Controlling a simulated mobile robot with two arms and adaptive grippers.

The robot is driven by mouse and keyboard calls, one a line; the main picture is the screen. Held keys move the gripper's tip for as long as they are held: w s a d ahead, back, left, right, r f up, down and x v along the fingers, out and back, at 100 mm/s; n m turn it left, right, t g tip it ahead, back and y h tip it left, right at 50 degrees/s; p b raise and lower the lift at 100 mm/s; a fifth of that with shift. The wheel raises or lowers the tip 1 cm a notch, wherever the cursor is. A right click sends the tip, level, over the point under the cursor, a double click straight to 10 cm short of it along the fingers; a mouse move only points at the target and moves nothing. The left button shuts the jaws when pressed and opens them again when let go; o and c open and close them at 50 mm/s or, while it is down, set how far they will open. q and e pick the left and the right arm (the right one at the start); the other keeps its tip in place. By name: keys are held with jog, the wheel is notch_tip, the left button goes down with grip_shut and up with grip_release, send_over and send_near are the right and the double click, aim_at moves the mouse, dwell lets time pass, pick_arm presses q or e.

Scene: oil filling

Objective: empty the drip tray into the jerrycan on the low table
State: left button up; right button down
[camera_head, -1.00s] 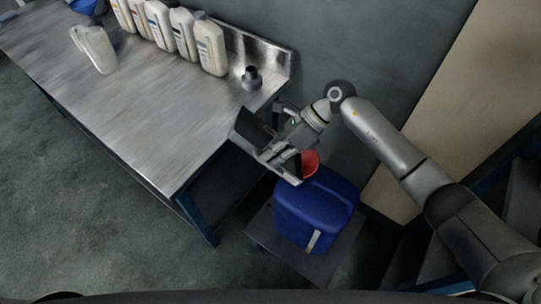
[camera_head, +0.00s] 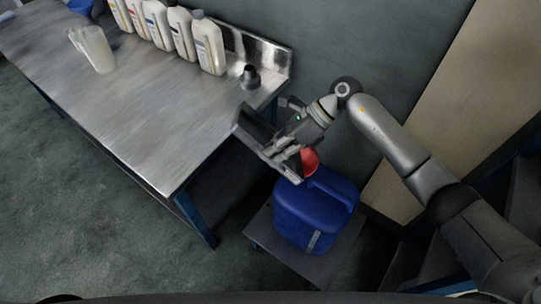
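The blue jerrycan (camera_head: 310,215) stands upright on the low table (camera_head: 262,238), right of the workbench. A red funnel (camera_head: 310,162) sits at its top, partly hidden. My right gripper (camera_head: 277,149) is shut on the dark drip tray (camera_head: 253,124). It holds the tray tilted, above and beside the funnel, with the tray's lower end close to the funnel. I cannot see any oil in the tray or running from it. My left gripper is not in view.
The steel workbench (camera_head: 130,110) is at the left, its corner near the tray. On it stand several white bottles (camera_head: 208,45), a clear jug (camera_head: 97,50), a dark nozzle-like piece (camera_head: 250,77) and a blue bowl (camera_head: 82,5). Open floor lies at the lower left.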

jog(key=shift+w+d+r+y+b, duration=0.35)
jog(key=shift+d+r+y+b, duration=0.2)
jog(key=shift+d+b, duration=0.3)
jog(key=shift+r, duration=0.25)
jog(key=shift+w+d+b, duration=0.1)
jog(key=shift+b, duration=0.3)
dwell(0.4)
jog(key=shift+w+d+r+g+y+b, duration=0.1)
jog(key=shift+d+g+y+b, duration=0.15)
jog(key=shift+g+y+b, duration=0.2)
jog(key=d+b, duration=0.1)
jog(key=w+d+r+y+b, duration=0.1)
jog(key=b, duration=0.1)
jog(key=shift+d+r, duration=0.1)
jog(key=shift+r, duration=0.05)
jog(key=shift+d+r+g+y, duration=0.1)
jog(key=shift+g+y, duration=0.15)
jog(key=shift+y, duration=0.05)
dwell(2.2)
